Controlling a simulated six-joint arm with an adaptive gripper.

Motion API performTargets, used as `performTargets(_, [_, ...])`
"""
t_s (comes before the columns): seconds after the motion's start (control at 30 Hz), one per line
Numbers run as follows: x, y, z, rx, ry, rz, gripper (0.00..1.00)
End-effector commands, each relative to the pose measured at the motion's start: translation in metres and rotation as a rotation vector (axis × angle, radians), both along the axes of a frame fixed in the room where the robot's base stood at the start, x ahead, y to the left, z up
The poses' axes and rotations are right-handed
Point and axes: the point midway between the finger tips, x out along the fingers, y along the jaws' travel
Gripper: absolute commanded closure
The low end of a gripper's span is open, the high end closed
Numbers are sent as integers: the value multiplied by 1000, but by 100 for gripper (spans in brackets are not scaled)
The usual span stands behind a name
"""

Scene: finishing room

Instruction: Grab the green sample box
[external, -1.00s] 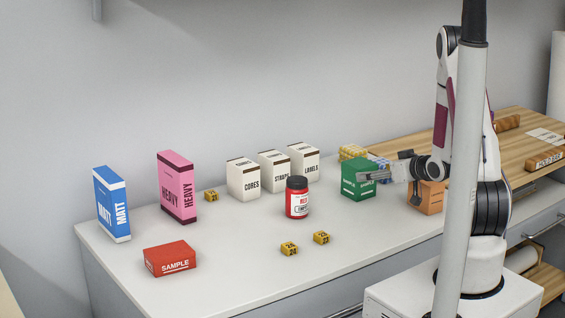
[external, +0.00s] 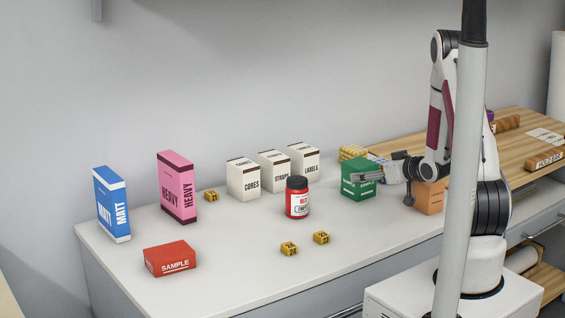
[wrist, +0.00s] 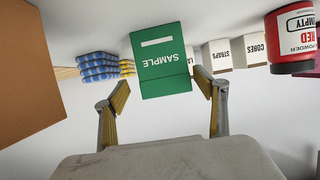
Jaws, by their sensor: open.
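The green sample box (external: 358,184) stands on the white counter, right of the red jar. In the wrist view the green sample box (wrist: 161,62) shows upside down, with "SAMPLE" on its face, ahead of and between my fingertips. My gripper (external: 368,177) is open and reaches in from the right, its fingers overlapping the box in the external view. In the wrist view my gripper (wrist: 162,88) shows both fingers spread, one at each side of the box's near end, with nothing held. I cannot tell whether a finger touches the box.
An orange-brown box (external: 430,197) stands close on the right. Blue and yellow stacked items (wrist: 98,66) lie behind. A red jar (external: 297,198) and white boxes (external: 290,162) stand left. A red sample box (external: 170,259) lies front left. Small yellow cubes (external: 289,248) sit on the counter.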

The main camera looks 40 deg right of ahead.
Motion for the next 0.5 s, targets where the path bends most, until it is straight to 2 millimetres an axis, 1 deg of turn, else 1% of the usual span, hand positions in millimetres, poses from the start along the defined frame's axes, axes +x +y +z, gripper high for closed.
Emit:
performTargets(0.27, [4, 1, -3, 0, 1, 0, 28])
performTargets(0.5, [25, 7, -16, 0, 2, 1, 28])
